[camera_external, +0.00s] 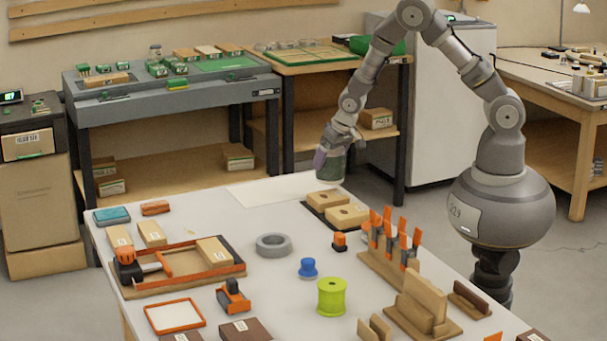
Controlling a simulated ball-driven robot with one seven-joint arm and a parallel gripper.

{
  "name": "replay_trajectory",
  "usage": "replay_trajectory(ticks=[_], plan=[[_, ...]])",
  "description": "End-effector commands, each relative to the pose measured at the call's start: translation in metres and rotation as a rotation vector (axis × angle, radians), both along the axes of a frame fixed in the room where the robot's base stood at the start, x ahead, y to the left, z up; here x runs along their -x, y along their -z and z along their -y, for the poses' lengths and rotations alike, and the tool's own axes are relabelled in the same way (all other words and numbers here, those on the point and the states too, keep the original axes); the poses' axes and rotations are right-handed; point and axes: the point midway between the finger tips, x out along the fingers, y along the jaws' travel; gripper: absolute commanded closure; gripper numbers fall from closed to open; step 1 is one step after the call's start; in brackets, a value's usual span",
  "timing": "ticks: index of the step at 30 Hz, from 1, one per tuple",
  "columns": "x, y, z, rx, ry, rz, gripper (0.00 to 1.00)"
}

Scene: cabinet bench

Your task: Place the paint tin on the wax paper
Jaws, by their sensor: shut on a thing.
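My gripper (325,155) is at the far edge of the white table, pointing down. It is shut on a small dark green tin (334,172), which looks like the paint tin. The wax paper (265,191) is a pale, flat sheet at the far side of the table, left of and partly behind the tin. The tin appears over the right end of the sheet. I cannot tell whether its base touches the sheet or hangs just above it.
A dark tray with wooden blocks (337,211) lies just in front of the tin. A grey ring (273,245), a blue spool (308,267) and a rack of orange-handled tools (392,250) stand nearer. The sheet's left and middle parts are clear.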

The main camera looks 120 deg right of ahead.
Motion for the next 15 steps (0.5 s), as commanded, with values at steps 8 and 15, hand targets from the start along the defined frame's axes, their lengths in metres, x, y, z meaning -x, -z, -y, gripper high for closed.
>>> replay_trajectory(ticks=[8,15], plan=[[-0.009,0.007,0.023,0.001,0.0,0.007,0.57],[-0.057,0.014,0.075,0.002,0.0,0.007,0.57]])
